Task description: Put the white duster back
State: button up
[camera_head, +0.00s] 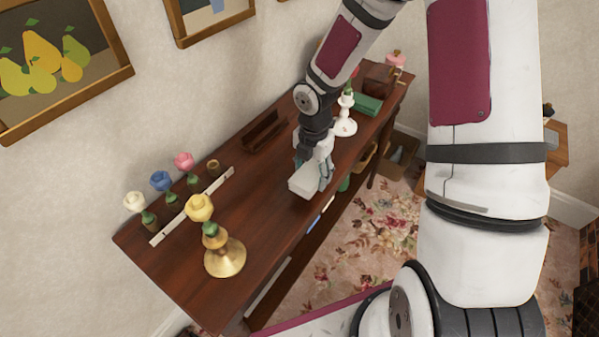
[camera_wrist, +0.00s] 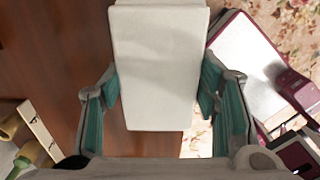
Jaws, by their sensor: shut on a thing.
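The white duster (camera_head: 303,184) is a pale block in my gripper (camera_head: 322,168), near the front edge of the dark wooden table (camera_head: 232,196). In the wrist view the duster (camera_wrist: 155,70) fills the space between the two teal-padded fingers, and my gripper (camera_wrist: 160,95) is shut on it. I cannot tell whether the duster touches the tabletop. A dark wooden open holder (camera_head: 264,131) lies on the table towards the wall, left of my gripper and apart from it; it looks empty.
A white candlestick (camera_head: 345,122) and a green box (camera_head: 367,105) stand right of my gripper. The table's middle is clear.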

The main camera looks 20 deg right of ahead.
aim_at(300, 173)
jog(key=w, duration=0.1)
jog(key=w+a, duration=0.1)
jog(key=w, duration=0.2)
jog(key=shift+a+f, duration=0.3)
jog(key=shift+a, duration=0.1)
jog(key=shift+f, duration=1.7)
jog(key=o, duration=1.2)
jog(key=shift+f, duration=0.1)
